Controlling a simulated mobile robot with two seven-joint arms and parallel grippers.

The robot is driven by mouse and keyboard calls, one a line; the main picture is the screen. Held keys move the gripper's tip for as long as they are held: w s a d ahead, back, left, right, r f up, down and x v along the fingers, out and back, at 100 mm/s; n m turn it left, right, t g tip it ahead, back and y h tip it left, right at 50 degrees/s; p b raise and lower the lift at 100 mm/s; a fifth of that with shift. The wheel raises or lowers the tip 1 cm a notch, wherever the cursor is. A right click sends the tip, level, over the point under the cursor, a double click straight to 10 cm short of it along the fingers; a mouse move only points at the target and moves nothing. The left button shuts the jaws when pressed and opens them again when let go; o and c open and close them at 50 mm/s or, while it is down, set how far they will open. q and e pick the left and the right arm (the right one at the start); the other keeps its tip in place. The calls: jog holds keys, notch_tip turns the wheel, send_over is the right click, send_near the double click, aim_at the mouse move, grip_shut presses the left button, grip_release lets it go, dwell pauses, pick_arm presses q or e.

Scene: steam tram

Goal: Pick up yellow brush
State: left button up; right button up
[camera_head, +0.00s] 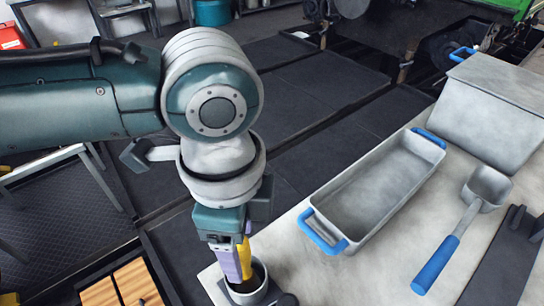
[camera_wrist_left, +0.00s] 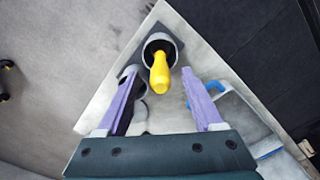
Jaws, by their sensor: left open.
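The yellow brush (camera_wrist_left: 160,76) stands handle up in a round grey holder (camera_wrist_left: 147,44), seen from above in the left wrist view. In the head view part of the brush (camera_head: 244,258) shows beside my finger, above the holder (camera_head: 262,284) at the table's near corner. My left gripper (camera_wrist_left: 160,88) is open, with its two purple fingers on either side of the yellow handle and gaps to both. In the head view my left gripper (camera_head: 236,268) points down at the holder and hides part of it. The brush's lower end is hidden inside the holder. My right gripper is not in view.
A grey tray (camera_head: 375,190) with blue handles lies on the table right of the holder. A ladle (camera_head: 450,240) with a blue handle and a lidded grey box (camera_head: 495,105) are further right. A slatted wooden piece (camera_head: 125,287) is at the lower left.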

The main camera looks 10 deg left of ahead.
pick_arm(q)
jog(key=shift+f, duration=0.25)
grip_shut()
dwell(0.3)
